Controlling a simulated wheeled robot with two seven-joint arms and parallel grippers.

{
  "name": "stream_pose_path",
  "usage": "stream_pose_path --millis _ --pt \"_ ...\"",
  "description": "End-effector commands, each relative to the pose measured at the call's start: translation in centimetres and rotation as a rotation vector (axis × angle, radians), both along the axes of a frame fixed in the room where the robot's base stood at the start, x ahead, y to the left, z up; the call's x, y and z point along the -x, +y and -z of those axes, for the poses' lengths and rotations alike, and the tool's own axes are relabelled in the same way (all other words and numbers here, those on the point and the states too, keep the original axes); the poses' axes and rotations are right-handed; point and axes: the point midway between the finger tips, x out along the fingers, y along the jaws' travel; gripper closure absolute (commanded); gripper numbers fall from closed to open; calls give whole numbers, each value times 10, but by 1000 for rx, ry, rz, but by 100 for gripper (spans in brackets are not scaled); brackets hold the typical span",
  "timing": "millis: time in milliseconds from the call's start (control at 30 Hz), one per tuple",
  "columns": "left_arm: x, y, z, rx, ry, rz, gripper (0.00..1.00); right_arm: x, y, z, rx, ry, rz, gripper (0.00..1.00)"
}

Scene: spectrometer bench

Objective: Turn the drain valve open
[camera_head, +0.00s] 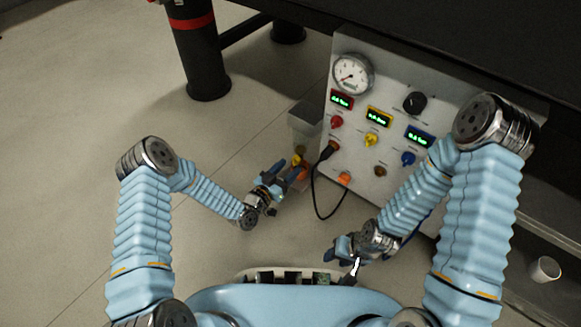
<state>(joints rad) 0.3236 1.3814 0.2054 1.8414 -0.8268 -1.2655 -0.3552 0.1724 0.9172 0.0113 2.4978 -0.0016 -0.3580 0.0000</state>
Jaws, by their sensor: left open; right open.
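The front panel (345,115) carries a red knob (337,122), a yellow knob (370,140), a blue knob (407,158) and a black dial (414,102). None is visibly labelled as the drain valve. A small yellow and orange fitting (298,160) sits low at the panel's left side, below a grey box; it may be the drain valve, but I cannot tell. My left gripper (284,176) is open right by this fitting and partly hides it; contact is unclear. My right gripper (347,258) is open and empty, low in front of the panel.
A black cable (314,192) loops from the panel near both grippers. The grey box (305,118) stands out at the panel's left. A round gauge (352,74) is above. A white cup (545,269) is at far right. The floor at left is clear.

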Motion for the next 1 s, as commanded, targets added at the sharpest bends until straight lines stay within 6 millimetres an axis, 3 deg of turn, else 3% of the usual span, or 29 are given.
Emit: stream_pose_path --millis 200,500,833,1000 --pt "-16 -12 0 1 -1 0 46 0 0 4 0 -1 0 57" --pt "-18 -13 0 0 0 0 48 0 0 4 0 -1 0 57" --pt "-17 -12 0 0 0 0 98 0 0 4 0 -1 0 57" --pt "-17 -13 0 -6 -4 0 100 0 0 4 0 -1 0 57"
